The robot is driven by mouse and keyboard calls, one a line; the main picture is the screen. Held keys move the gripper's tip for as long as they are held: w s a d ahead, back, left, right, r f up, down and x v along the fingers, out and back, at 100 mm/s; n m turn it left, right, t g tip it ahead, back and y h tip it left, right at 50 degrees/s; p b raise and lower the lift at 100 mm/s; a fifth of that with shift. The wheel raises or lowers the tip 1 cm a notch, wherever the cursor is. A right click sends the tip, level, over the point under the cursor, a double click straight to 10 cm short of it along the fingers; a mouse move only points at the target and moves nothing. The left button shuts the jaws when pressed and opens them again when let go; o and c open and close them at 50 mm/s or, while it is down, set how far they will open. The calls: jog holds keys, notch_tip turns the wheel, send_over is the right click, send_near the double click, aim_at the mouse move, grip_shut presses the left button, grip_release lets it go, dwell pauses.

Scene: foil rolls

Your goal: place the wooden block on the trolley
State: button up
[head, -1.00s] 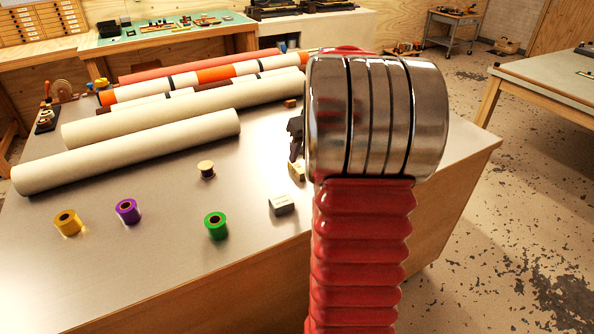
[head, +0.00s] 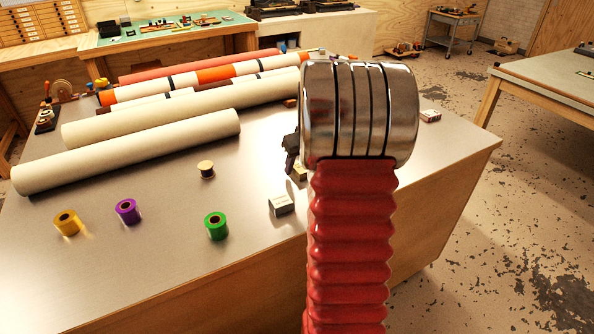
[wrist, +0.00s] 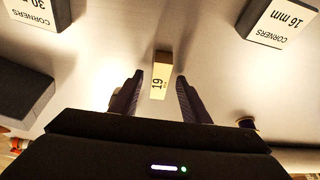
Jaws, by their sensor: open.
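The wooden block (wrist: 160,75), pale and marked 19, lies on the grey metal worktable. In the wrist view it sits between the tips of my open gripper (wrist: 160,80), with a gap on each side. In the head view only a small part of the block (head: 299,173) shows beside my arm. One dark finger of my gripper (head: 291,150) shows just above it, and the rest is hidden behind my arm. The trolley (head: 436,17) is a grey metal cart with small things on top, standing far off at the back right.
A small grey box (head: 281,205) and a green roll (head: 216,226) lie near the block. Boxes marked CORNERS (wrist: 283,20) flank it in the wrist view. Long rolls (head: 130,150) cover the table's left and back. Open floor lies right, beside another table (head: 550,75).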

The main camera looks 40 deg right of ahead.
aim_at(298, 167)
jog(key=shift+w+f, duration=0.1)
jog(key=shift+f, duration=0.1)
jog(key=shift+c, duration=0.5)
grip_shut()
jog(key=shift+r, duration=0.1)
notch_tip(298, 167, up, 10)
dwell(0.8)
dwell(0.4)
